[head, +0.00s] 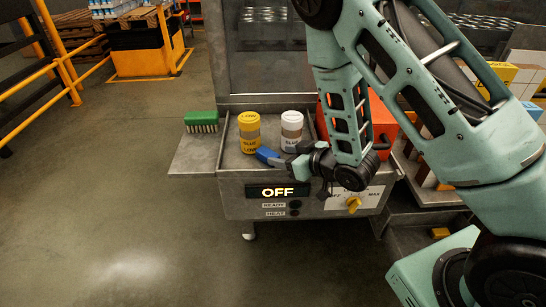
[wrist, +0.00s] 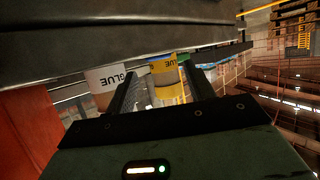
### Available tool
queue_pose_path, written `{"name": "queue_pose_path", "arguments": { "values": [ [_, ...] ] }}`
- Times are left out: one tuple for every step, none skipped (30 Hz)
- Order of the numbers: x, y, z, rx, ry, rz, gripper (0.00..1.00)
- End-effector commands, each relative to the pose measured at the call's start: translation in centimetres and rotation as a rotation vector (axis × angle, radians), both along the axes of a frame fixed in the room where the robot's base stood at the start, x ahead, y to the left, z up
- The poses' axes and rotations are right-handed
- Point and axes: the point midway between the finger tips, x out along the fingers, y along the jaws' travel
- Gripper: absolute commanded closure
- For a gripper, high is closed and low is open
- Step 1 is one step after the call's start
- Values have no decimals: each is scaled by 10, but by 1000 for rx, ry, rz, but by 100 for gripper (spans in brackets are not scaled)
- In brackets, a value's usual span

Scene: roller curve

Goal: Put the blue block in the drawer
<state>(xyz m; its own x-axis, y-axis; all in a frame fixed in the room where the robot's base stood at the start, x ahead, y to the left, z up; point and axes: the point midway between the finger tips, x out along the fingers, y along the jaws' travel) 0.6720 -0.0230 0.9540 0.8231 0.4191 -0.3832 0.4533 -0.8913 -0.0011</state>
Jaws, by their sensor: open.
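A small bright-blue piece (head: 268,155) shows at the front of the metal workstation, just left of my wrist in the head view. I cannot tell whether it is the blue block. My gripper (wrist: 160,70) is open in the wrist view, its two dark fingers apart with no block visible between them. The fingers point toward the yellow can (wrist: 164,66) and the white glue can (wrist: 104,78), which appear upside down. In the head view my arm hides part of the workstation. I cannot clearly make out a drawer.
The yellow can (head: 249,132) and white glue can (head: 291,130) stand on the workstation. A green brush (head: 201,121) lies on its left shelf. A red-orange box (head: 383,125) is partly behind my arm. The floor (head: 130,210) at left is clear.

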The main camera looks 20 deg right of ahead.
Motion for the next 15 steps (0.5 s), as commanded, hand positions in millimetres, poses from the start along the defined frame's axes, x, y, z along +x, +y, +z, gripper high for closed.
{"name": "queue_pose_path", "arguments": {
  "values": [
    [-8,-4,2,2,0,-3,47],
    [-13,-7,7,1,2,-3,47],
    [-19,-11,11,0,4,-3,47],
    [-23,-13,13,1,3,-3,47],
    [-28,-15,16,1,4,-3,47],
    [-28,-14,18,1,4,0,47],
    [-29,-15,18,-1,4,1,47],
    [-31,-15,19,-1,4,1,47],
    [-32,-16,20,0,4,1,47],
    [-34,-17,21,-1,5,1,47],
    [-35,-18,21,0,4,1,47],
    [-37,-19,22,-1,4,2,47],
    [-38,-19,22,-1,4,1,47],
    [-39,-20,23,-1,3,1,47],
    [-40,-21,23,-1,3,1,47]
  ]
}}
